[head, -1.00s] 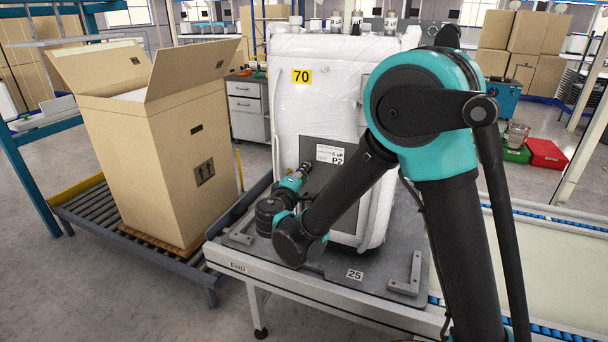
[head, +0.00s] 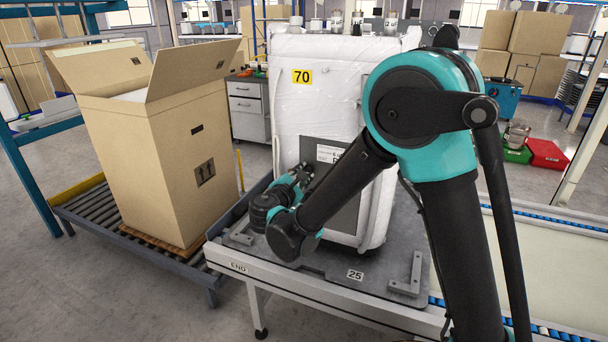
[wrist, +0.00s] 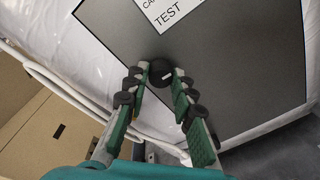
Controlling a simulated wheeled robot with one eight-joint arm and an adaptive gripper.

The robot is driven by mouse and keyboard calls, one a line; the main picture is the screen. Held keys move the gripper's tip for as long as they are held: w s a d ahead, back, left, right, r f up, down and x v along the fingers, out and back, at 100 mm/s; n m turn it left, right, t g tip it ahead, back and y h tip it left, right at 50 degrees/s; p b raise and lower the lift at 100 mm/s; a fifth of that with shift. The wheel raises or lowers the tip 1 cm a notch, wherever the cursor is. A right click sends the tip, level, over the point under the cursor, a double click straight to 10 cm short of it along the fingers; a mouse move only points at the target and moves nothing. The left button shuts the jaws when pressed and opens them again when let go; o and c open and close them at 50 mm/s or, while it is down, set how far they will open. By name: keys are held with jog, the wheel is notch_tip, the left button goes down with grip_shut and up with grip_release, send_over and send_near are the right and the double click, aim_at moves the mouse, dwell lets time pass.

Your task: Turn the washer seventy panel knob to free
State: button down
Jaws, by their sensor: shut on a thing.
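The washer (head: 320,90) is wrapped in white film and bears a yellow 70 tag (head: 302,77). Its grey panel (head: 345,216) faces me, partly behind my arm; the panel (wrist: 240,80) fills much of the wrist view. A small round black knob (wrist: 161,73) with a short white mark sits on the panel below the TEST label (wrist: 165,12). My gripper (wrist: 162,75) has one finger on each side of the knob and is shut on it. In the head view my gripper (head: 304,172) is at the panel's left part, and the knob is hidden.
The washer stands on a dark pallet plate (head: 320,275) marked 25, with metal brackets (head: 406,274). A tall open carton (head: 160,160) stands on a roller conveyor to the left. A grey drawer cabinet (head: 247,105) is behind. Floor is clear at front left.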

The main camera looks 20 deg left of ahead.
jog(key=shift+n, duration=0.5)
jog(key=c, duration=1.3)
grip_release()
jog(key=shift+o, duration=0.2)
jog(key=shift+s, duration=0.1)
jog(key=s+a+r, duration=0.1)
jog(key=s, duration=1)
jog(key=shift+s, duration=0.4)
